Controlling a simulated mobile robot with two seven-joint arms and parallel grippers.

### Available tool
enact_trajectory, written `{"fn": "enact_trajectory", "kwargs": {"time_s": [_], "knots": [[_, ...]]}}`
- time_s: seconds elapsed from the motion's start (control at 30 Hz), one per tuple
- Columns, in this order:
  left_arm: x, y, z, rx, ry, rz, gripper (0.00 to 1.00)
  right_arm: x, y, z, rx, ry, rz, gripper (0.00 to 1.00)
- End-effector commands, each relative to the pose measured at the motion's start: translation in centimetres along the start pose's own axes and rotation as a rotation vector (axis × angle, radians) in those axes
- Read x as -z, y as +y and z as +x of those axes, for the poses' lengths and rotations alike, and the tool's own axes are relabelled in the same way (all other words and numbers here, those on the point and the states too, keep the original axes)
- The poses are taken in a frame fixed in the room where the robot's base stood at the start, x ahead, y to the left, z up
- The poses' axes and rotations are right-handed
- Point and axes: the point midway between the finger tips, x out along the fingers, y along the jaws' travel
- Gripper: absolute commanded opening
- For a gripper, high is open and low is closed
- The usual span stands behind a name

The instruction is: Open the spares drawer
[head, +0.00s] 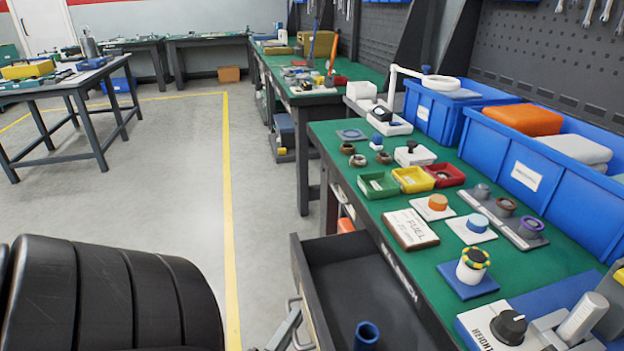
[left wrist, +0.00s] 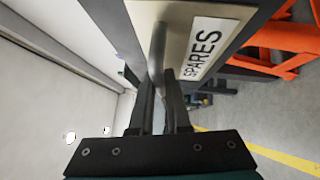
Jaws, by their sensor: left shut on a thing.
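The spares drawer (head: 345,240) is pulled out from under the green-topped bench in the head view. Its dark inside shows, with a blue tubular part (head: 366,335) near the lower picture edge. In the left wrist view the pale drawer front carries a label reading SPARES (left wrist: 205,45) and a grey bar handle (left wrist: 157,50). My left gripper (left wrist: 160,98) is shut on this handle, one finger on each side. In the head view my left gripper (head: 287,328) shows small at the drawer's left side. My right gripper is not in view.
The green bench (head: 340,140) holds small trays, caps, a FUEL card (head: 411,228) and a knobbed device (head: 505,328). Blue bins (head: 545,170) stand along its back. An orange frame (left wrist: 275,40) stands beyond the drawer front.

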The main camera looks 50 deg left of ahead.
Motion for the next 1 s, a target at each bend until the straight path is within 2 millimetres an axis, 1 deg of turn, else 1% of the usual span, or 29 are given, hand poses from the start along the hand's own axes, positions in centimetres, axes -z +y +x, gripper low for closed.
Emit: {"fn": "enact_trajectory", "kwargs": {"time_s": [0.13,0.5,0.53,0.77,0.8,1.0], "knots": [[0.48,0.11,-0.53,0.001,0.0,0.0,0.0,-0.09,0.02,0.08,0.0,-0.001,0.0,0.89],[0.57,0.13,-0.6,0.0,0.001,-0.001,0.0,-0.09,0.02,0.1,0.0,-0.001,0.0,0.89],[0.57,0.13,-0.59,0.0,0.001,-0.001,0.17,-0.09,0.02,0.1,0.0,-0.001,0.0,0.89],[0.56,0.13,-0.57,0.0,0.001,0.0,0.43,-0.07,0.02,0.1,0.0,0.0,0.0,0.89],[0.56,0.13,-0.57,0.0,0.001,0.0,0.45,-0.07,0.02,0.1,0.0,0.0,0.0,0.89],[0.56,0.13,-0.58,0.0,0.001,0.0,0.45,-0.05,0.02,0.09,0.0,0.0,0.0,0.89]]}}
